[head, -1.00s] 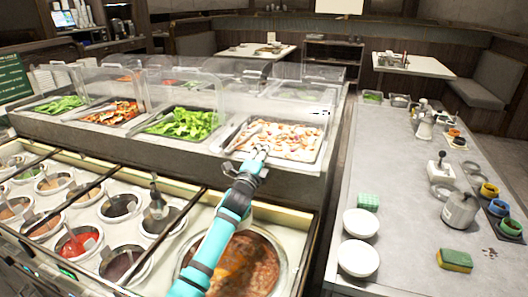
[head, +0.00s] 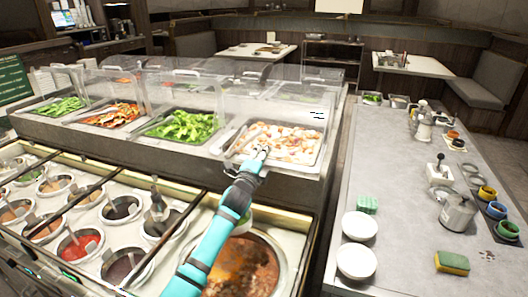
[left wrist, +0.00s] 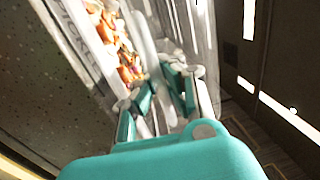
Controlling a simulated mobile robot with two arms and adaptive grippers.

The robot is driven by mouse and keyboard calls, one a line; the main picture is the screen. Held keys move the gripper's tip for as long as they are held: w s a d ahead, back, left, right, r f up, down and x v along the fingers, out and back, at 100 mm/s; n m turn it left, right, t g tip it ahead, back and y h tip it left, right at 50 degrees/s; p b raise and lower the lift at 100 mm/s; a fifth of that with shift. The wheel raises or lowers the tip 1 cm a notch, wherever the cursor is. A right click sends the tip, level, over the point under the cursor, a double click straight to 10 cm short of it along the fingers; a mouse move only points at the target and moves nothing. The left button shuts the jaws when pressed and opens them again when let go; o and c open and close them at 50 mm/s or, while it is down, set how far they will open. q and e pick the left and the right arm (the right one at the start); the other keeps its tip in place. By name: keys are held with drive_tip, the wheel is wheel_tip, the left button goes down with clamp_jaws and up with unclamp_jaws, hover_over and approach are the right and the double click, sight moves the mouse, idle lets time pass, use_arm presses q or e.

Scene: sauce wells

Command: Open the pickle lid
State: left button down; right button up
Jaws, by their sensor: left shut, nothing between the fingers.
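The pickle tray (head: 312,160), with pale and reddish pieces, is the rightmost in the raised row. Its clear lid (head: 285,97) stands over it and looks down, though its front edge is hard to make out. My left gripper (head: 258,153) is shut and empty at the front of this tray, by the lid's lower front. In the left wrist view, the gripper (left wrist: 165,92) is close to the clear lid (left wrist: 195,35), and contact cannot be told. A label ending in "ICKLE" (left wrist: 77,30) shows beside the food. My right gripper is out of view.
Other lidded trays (head: 180,125) continue to the left. Sauce wells (head: 120,208) and a large soup well (head: 245,265) lie below my arm. A grey counter (head: 400,190) at right holds white bowls (head: 357,260), sponges (head: 452,262) and a metal pot (head: 458,213).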

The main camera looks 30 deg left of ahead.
sight(277, 102)
use_arm(q)
drive_tip(key=shift+g, duration=0.3)
drive_tip(key=r+p, duration=0.2)
drive_tip(key=w+r+p, duration=0.1)
drive_tip(key=r+p, duration=0.3)
drive_tip(key=shift+w+a+r, duration=0.1)
drive_tip(key=shift+w+a, duration=0.15)
drive_tip(key=shift+w, duration=0.15)
drive_tip(key=w+r, duration=0.1)
drive_tip(key=w+r+p, duration=0.1)
drive_tip(key=r, duration=0.1)
drive_tip(key=w+a+r, duration=0.1)
drive_tip(key=r, duration=0.1)
drive_tip(key=shift+w+p, duration=0.3)
drive_tip(key=shift+w, duration=0.1)
drive_tip(key=w+r, duration=0.2)
drive_tip(key=w, duration=0.1)
drive_tip(key=w+a+r, duration=0.1)
drive_tip(key=shift+w, duration=0.25)
drive_tip(key=shift+w+a+r, duration=0.1)
drive_tip(key=shift+w+r, duration=0.1)
drive_tip(key=shift+w, duration=0.25)
drive_tip(key=shift+w+a+r, duration=0.1)
drive_tip(key=shift+w+r, duration=0.1)
drive_tip(key=shift+w, duration=0.2)
